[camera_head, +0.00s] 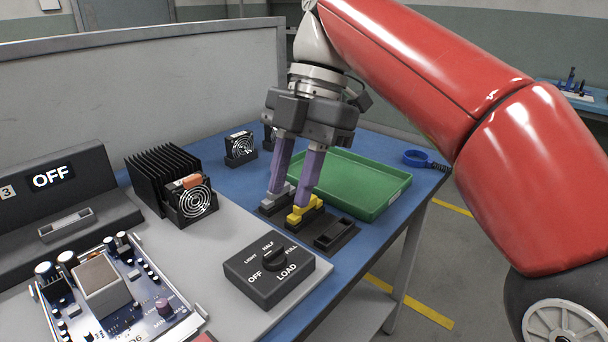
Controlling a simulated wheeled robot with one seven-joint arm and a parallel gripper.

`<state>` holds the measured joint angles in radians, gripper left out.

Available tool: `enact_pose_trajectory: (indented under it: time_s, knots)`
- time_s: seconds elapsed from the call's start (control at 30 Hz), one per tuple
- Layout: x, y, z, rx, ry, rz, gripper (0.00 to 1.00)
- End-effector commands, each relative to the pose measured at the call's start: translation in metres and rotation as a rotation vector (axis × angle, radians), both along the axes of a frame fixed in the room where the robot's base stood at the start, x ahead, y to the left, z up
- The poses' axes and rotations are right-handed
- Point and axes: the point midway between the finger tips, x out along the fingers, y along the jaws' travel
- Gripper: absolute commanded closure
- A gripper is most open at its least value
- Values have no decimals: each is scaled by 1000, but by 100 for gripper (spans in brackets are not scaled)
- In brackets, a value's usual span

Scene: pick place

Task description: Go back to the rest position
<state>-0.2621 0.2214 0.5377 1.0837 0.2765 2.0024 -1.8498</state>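My gripper (289,198) points down over the blue table, with its two purple fingers apart and nothing visible between them. The left fingertip is at or just above a grey piece (277,200) in a black holder. The right fingertip is at or just above a yellow piece (304,215) in the neighbouring black holder. Whether the tips touch these pieces cannot be told. My red arm reaches in from the right, and the gripper's palm is well above the table.
An empty black holder (336,234) sits right of the yellow piece. A green tray (385,190) lies close behind the fingers. A dial box (270,272), a finned heatsink with a fan (160,170) and a circuit board (125,300) stand left and in front. A grey panel (180,85) rises behind.

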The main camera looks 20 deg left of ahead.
Motion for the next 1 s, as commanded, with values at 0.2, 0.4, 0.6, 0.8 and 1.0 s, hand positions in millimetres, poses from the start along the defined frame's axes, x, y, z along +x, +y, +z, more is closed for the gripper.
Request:
enact_pose_trajectory:
  time_s: [0.2,0.4,0.6,0.8,1.0]
  knots:
    - [-1,0,0,0,0,0,69]
    - [0,0,0,0,-1,-1,69]
    - [0,-17,-13,-77,-52,-256,69]
    - [6,-87,-58,-197,-169,-1014,69]
    - [-4,-188,-115,-161,-209,-1827,69]
